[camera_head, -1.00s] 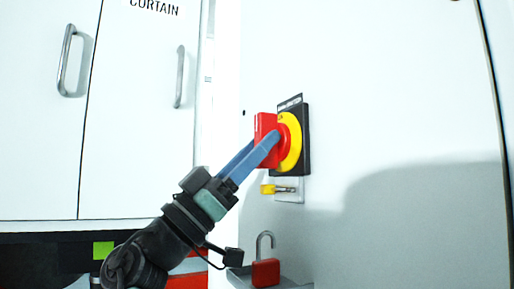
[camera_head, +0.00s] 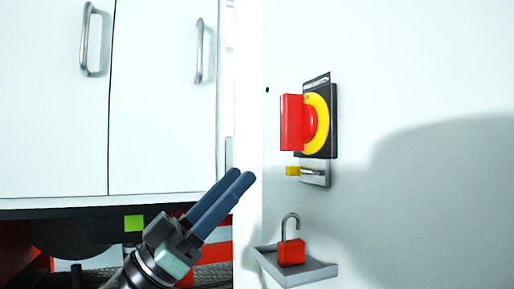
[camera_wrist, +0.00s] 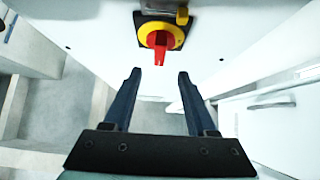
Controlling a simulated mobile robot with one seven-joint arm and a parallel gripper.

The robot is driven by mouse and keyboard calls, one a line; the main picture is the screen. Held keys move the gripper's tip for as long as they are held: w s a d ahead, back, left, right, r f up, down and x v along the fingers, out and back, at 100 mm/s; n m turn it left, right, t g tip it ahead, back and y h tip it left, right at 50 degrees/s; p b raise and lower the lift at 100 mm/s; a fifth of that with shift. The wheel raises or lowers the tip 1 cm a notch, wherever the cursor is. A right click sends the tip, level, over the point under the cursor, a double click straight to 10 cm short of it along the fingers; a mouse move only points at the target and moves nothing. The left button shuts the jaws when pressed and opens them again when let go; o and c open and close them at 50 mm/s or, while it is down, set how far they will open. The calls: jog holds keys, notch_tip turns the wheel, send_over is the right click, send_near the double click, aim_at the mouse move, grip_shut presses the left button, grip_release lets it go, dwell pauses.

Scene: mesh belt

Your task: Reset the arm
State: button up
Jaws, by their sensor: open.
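My gripper (camera_head: 240,178) is in the lower middle of the head view, below and left of the rotary switch. Its two blue fingers are apart and empty, pointing up and right. In the wrist view my gripper (camera_wrist: 156,75) has a clear gap between its fingers. The red switch handle (camera_head: 292,122) stands out from a yellow ring (camera_head: 321,125) on a black plate on the white cabinet. The handle also shows beyond the fingertips in the wrist view (camera_wrist: 160,46), apart from them.
A small tray (camera_head: 310,272) on the cabinet holds a red padlock (camera_head: 291,252) with its shackle up. A yellow-tipped latch (camera_head: 293,170) sits below the switch. White doors with handles (camera_head: 199,51) stand at the left. Space left of the cabinet face is free.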

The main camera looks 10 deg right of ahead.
jog(key=shift+v, duration=0.95)
jog(key=shift+d+t, duration=0.1)
jog(key=shift+t, duration=0.2)
jog(key=w+d+n+t+y+p, duration=0.3)
jog(key=n+t+y, duration=0.3)
jog(key=t+y, duration=0.2)
jog(key=s+a+r+n+t+y+p, duration=0.3)
jog(key=s+r+n+t+y+p, duration=0.15)
jog(key=s+r+t+y, duration=0.35)
jog(key=s+a+r+n+t+y+p, duration=0.4)
jog(key=s+r+n+t+y, duration=0.2)
jog(key=s+r+y, duration=0.4)
notch_tip(320, 180, up, 34)
jog(key=p, duration=3.5)
jog(key=shift+r+y, duration=0.15)
jog(key=shift+y, duration=0.15)
